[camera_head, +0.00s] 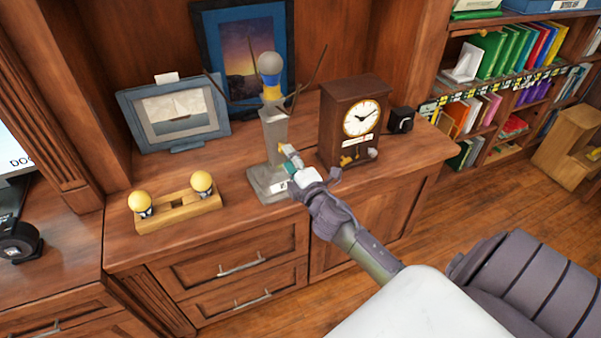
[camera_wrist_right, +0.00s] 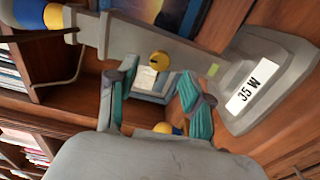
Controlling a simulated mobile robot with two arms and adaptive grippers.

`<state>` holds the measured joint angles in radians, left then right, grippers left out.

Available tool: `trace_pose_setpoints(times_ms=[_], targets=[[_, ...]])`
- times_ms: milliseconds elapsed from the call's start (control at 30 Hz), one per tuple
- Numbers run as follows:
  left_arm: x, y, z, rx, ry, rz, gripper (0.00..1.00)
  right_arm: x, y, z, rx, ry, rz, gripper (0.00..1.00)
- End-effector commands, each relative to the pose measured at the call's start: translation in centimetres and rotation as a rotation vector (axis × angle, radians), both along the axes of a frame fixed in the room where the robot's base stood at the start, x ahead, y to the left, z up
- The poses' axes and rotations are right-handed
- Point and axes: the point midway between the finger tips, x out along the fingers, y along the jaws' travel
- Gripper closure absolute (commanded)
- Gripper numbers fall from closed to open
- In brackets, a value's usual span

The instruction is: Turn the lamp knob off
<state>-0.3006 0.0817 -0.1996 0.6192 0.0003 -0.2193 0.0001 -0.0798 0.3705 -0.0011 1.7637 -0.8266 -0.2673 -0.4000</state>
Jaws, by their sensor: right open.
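The lamp (camera_head: 274,132) stands upright on the wood cabinet top, with a grey square base, a tapering grey post and a grey, unlit-looking bulb (camera_head: 270,62) in a blue and yellow socket. In the right wrist view its post (camera_wrist_right: 150,38) runs across the top, and its base carries a "35 W" label (camera_wrist_right: 251,86). A round yellow knob (camera_wrist_right: 160,60) shows on the post. My right gripper (camera_head: 289,160) is at the lamp's lower post. In the wrist view its open teal fingers (camera_wrist_right: 157,80) lie on either side of the knob; contact cannot be told. My left gripper is not in view.
A wooden clock (camera_head: 350,122) stands close right of the lamp. A holder (camera_head: 178,212) with two yellow bulbs lies to the left. Picture frames (camera_head: 175,115) stand behind. A small black box (camera_head: 400,120) sits right of the clock. Bare cabinet top shows at the front left.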

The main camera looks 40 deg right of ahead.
Motion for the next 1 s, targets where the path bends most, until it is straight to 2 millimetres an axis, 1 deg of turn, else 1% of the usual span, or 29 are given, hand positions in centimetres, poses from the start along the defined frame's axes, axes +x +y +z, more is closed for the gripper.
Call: trace_pose_setpoints(times_ms=[33,200,300,400,500,600,1000], targets=[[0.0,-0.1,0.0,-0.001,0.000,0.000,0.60,-1.2,0.3,-0.2,0.003,0.004,0.001,0.50],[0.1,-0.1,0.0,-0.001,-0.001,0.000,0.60,-4.9,0.9,-0.2,0.002,0.004,0.000,0.50],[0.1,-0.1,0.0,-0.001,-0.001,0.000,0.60,-6.6,1.2,-0.1,0.002,0.003,0.000,0.50],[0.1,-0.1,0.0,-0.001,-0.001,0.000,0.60,-7.8,1.4,-0.1,0.000,0.002,0.000,0.50],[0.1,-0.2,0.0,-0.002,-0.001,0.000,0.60,-8.6,1.6,-0.1,-0.002,0.001,-0.001,0.50],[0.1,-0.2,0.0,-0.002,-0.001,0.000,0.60,-8.8,1.6,-0.1,-0.002,0.001,0.000,0.50],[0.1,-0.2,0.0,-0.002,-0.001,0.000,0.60,-8.8,1.6,0.0,-0.002,0.001,0.000,0.50]])
